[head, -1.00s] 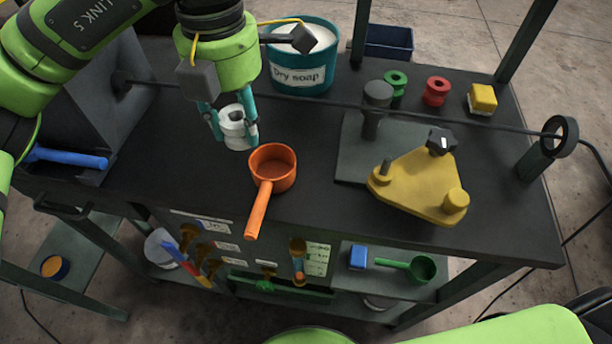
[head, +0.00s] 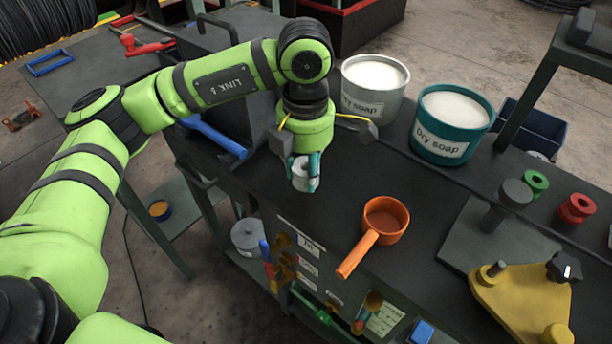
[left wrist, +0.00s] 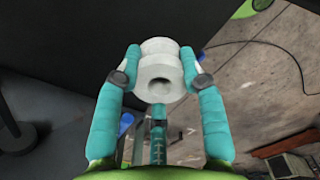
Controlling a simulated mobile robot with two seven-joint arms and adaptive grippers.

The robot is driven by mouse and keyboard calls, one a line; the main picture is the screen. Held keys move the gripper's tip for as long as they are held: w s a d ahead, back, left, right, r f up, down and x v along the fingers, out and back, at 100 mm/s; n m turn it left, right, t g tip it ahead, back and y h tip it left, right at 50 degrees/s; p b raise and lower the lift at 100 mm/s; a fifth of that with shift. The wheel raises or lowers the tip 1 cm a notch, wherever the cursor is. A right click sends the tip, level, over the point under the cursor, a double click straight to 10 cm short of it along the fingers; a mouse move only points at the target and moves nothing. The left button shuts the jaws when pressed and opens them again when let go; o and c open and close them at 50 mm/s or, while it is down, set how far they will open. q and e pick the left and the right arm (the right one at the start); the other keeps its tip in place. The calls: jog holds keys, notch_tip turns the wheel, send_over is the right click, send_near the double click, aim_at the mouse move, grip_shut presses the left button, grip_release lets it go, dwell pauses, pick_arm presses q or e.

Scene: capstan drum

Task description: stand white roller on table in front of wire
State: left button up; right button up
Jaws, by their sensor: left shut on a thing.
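The white roller (head: 304,177) is a small spool with a hole through its middle. My left gripper (head: 303,172) is shut on it, with a teal finger on each side. In the head view they are over the left part of the dark table (head: 335,215), near its front edge. I cannot tell whether the roller touches the table. In the left wrist view the roller (left wrist: 160,75) sits between the fingertips, its end hole visible. My right gripper is not in view.
An orange scoop (head: 386,218) lies right of the gripper. A grey bucket (head: 372,90) and a teal bucket (head: 450,125) stand behind. A yellow plate (head: 525,300) and green and red spools lie at right. A blue-handled tool (head: 215,135) is at left.

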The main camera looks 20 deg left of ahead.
aim_at(306, 195)
pick_arm(q)
notch_tip(306, 195, down, 3)
jog(key=shift+f+p, duration=0.2)
jog(key=shift+p, duration=0.25)
jog(key=shift+f, duration=0.1)
jog(key=shift+f+b, duration=0.25)
jog(key=shift+b, duration=0.05)
jog(key=o, duration=1.1)
jog(key=shift+r, duration=0.1)
jog(key=shift+o, duration=0.2)
